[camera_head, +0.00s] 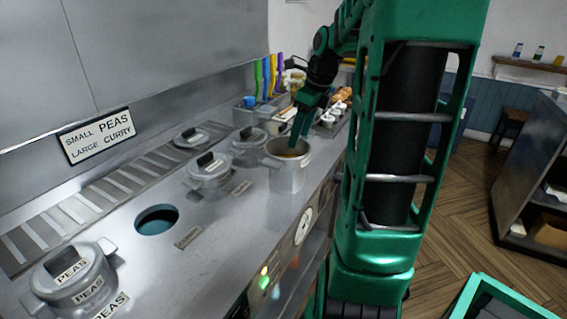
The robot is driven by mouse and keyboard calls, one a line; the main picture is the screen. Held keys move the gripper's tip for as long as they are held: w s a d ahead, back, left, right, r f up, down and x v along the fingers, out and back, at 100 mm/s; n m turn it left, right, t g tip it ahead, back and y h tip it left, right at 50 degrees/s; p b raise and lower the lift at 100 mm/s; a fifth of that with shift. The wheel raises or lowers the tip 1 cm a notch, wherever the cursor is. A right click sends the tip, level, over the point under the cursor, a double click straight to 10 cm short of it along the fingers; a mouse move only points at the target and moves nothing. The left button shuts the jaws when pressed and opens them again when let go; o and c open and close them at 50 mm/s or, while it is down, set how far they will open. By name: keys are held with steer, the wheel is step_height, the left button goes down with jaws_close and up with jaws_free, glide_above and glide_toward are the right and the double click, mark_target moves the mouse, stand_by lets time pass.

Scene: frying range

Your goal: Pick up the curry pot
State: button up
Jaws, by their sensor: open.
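An open metal pot (287,178) with brownish contents, which look like curry, stands upright on the steel counter near its front edge. Its lid is off and I see no readable label on it. My green gripper (296,140) points down at the pot's mouth, with its fingertips at or just above the contents or rim. The gripper is open. I cannot tell whether its fingers straddle the pot wall or touch it.
A lidded PEAS pot (76,278) sits at the front left. An empty round hole (157,219) is in the counter (150,260). Lidded pots (209,172) stand left of the open pot. Behind are colourful-handled utensils (268,76) and food trays. A sign (96,135) reads "small peas, large curry".

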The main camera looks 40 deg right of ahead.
steer(key=c, duration=1.3)
jaws_close()
steer(key=shift+r, duration=0.2)
